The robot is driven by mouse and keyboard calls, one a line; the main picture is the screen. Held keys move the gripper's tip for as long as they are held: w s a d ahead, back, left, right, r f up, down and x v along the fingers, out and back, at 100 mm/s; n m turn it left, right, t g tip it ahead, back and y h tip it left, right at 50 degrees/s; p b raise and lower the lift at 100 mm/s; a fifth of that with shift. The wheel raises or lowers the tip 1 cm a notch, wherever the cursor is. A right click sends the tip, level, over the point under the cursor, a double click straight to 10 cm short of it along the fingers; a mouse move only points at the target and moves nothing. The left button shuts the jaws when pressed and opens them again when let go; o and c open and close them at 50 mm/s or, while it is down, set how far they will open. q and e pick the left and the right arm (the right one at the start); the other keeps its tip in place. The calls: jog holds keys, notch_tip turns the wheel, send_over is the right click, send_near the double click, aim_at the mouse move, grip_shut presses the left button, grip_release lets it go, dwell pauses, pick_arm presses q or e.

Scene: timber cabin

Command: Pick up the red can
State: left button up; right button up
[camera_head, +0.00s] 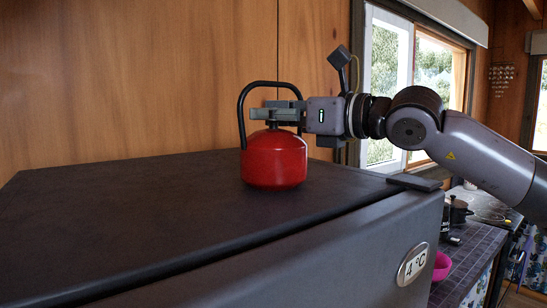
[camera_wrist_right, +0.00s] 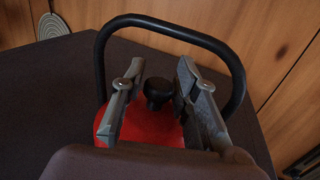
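The red can (camera_head: 273,163) stands upright on the dark fridge top (camera_head: 130,210), near its right part. It is round, with a black knob on the lid and a tall black loop handle. In the right wrist view the can (camera_wrist_right: 148,128) shows below the black knob (camera_wrist_right: 158,92). My right gripper (camera_head: 272,110) reaches in level from the right, just above the lid and within the handle's loop. Its two fingers (camera_wrist_right: 160,72) are apart, one on each side of the knob, with a gap visible on the left; the right finger is very close to it. My left gripper is not in view.
A wooden wall (camera_head: 130,80) stands behind the fridge. A small dark flat piece (camera_head: 414,182) lies at the fridge top's right corner. Lower right are a tiled counter (camera_head: 465,255), a pink bowl (camera_head: 441,265) and a dark pot (camera_head: 458,210). The fridge top's left is clear.

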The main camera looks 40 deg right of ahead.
grip_shut()
jog(key=shift+r, duration=0.1)
dwell(0.6)
